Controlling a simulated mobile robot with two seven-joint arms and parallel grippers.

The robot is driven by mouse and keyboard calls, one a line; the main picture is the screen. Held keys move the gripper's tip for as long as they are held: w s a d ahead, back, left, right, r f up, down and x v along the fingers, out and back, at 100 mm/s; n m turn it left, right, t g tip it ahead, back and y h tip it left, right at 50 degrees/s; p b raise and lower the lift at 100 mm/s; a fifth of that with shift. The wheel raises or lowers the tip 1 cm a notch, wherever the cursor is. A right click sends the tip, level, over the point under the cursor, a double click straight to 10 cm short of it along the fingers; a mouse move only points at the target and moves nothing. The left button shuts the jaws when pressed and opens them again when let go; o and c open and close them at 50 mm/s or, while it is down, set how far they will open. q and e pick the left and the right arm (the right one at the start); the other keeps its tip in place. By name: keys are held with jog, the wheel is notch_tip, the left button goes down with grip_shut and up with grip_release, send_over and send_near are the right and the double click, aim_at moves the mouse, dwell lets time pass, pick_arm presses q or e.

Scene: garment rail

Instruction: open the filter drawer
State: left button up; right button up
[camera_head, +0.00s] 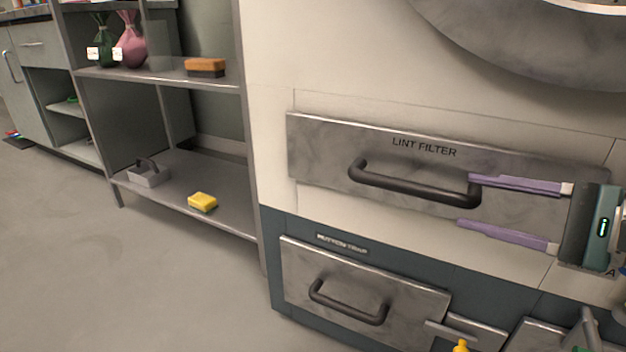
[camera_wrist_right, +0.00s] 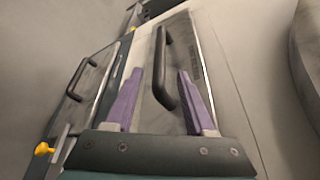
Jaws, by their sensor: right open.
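The filter drawer (camera_head: 320,150) has a grey metal front lettered LINT FILTER and sits flush in the cream machine panel. Its dark bar handle (camera_head: 415,188) runs across the front. My right gripper (camera_head: 464,200) has two purple fingers and is open, coming in from the right. Its upper fingertip overlaps the handle's right end in the head view; the lower fingertip is below it. In the right wrist view the handle (camera_wrist_right: 163,65) stands between the fingers of the gripper (camera_wrist_right: 160,85), nearer the right one. I cannot tell whether they touch. My left gripper is not in view.
Below is a second drawer (camera_head: 360,285) labelled BUTTON TRAP, with its own dark handle (camera_head: 347,304). A yellow knob (camera_head: 460,346) shows at the bottom edge. A shelf rack (camera_head: 215,216) stands left, holding a yellow sponge (camera_head: 202,202).

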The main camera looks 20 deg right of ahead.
aim_at(439, 195)
jog(key=b+x, duration=0.3)
jog(key=x, duration=0.6)
jog(key=shift+b, duration=0.3)
jog(key=shift+c, duration=0.4)
grip_shut()
dwell(0.5)
